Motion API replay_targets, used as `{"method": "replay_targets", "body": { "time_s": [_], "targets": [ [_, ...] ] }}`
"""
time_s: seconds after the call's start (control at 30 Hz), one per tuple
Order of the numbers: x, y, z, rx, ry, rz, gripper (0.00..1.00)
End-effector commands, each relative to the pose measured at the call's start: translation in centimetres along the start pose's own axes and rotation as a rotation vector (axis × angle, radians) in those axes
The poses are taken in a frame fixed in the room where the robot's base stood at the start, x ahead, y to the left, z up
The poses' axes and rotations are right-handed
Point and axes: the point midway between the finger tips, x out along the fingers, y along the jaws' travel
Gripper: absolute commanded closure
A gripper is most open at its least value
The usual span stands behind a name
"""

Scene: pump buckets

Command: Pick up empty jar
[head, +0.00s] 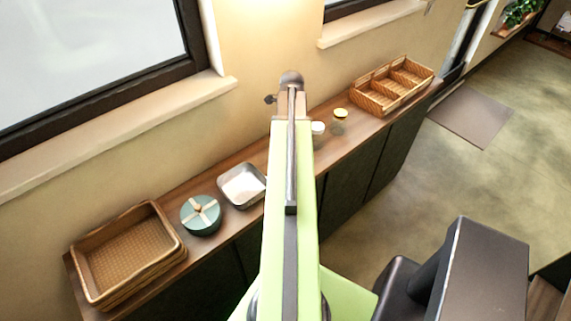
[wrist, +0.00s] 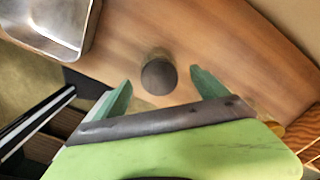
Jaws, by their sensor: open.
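My gripper (wrist: 161,80) is open, its two green fingers spread apart in the wrist view. A small round dark-topped thing (wrist: 158,76), perhaps the empty jar, stands on the wooden counter between the fingertips. No contact shows, and its height relative to the fingers is unclear. In the head view a small white-topped jar (head: 318,128) stands just right of my arm, and a jar with a yellow lid (head: 340,113) stands further right. I cannot tell which of these matches the round thing. My arm hides part of the counter, and the fingers are not clear in the head view.
The narrow wooden counter (head: 226,221) runs along the wall. It holds a wicker tray (head: 170,230), a teal lidded pot (head: 201,215) and a metal pan (head: 243,185), also in the wrist view (wrist: 83,32). A divided wicker basket (head: 392,86) stands at the far right end.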

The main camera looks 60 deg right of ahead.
Motion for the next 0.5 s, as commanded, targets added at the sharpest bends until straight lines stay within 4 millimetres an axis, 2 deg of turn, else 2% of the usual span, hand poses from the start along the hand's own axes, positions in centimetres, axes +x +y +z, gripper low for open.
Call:
{"method": "replay_targets", "body": {
  "time_s": [0.3,0.5],
  "targets": [
    [5.1,-0.1,0.4,0.001,0.0,0.0,0.17],
    [5.0,-0.1,0.4,0.001,0.0,0.0,0.17]
  ]
}}
